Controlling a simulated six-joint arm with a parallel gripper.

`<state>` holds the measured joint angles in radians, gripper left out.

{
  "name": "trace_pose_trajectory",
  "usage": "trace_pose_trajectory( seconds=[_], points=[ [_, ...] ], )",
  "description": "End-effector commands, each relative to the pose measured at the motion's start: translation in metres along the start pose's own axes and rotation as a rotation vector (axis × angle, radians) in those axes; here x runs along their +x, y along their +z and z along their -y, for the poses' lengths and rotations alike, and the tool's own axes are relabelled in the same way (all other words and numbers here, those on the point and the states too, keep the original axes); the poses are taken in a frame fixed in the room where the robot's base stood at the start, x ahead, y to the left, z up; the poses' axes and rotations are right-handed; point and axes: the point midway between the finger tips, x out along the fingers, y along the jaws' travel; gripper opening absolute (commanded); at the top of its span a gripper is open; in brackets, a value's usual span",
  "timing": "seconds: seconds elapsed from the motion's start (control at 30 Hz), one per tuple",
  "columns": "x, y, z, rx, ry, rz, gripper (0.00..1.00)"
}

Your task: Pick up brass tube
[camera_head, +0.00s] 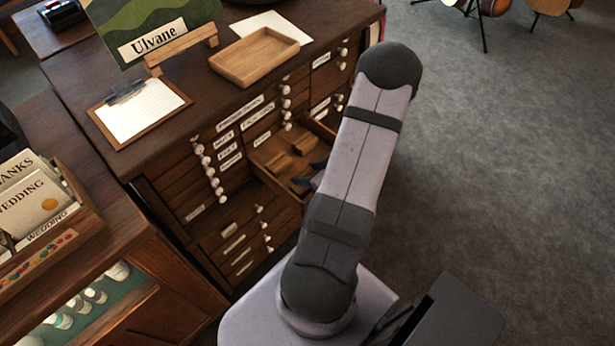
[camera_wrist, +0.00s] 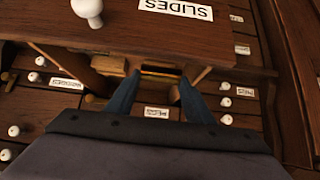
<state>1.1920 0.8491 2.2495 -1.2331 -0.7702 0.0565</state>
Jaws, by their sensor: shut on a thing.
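My gripper (camera_wrist: 155,82) reaches into an open drawer (camera_wrist: 209,76) of the wooden cabinet, its two blue-grey fingers apart on either side of a narrow brass-coloured strip. That strip, seemingly the brass tube (camera_wrist: 160,72), lies crosswise at the fingertips; its ends and the contact are hard to make out in the dark. The gripper is shut on it. In the head view, the dark fingers (camera_head: 308,182) show at the open drawer, partly behind my arm, and I cannot make out the tube there.
The drawer has wooden dividers (camera_head: 290,160) inside. A drawer front labelled SLIDES (camera_wrist: 185,10) with a white knob (camera_wrist: 88,8) is close to the gripper. On the cabinet top are a wooden tray (camera_head: 254,62), a clipboard (camera_head: 140,106) and an Ulvane sign (camera_head: 160,39). Grey floor lies open at right.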

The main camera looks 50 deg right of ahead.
Motion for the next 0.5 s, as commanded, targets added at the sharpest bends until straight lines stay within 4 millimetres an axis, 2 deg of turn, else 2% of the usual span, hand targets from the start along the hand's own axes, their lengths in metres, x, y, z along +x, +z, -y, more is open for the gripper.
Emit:
trace_pose_trajectory(
  seconds=[0.2, 0.5],
  points=[
    [-0.026, -0.026, -0.001, -0.003, 0.003, -0.002, 0.26],
    [-0.045, -0.045, 0.000, 0.000, 0.001, -0.001, 0.26]
  ],
)
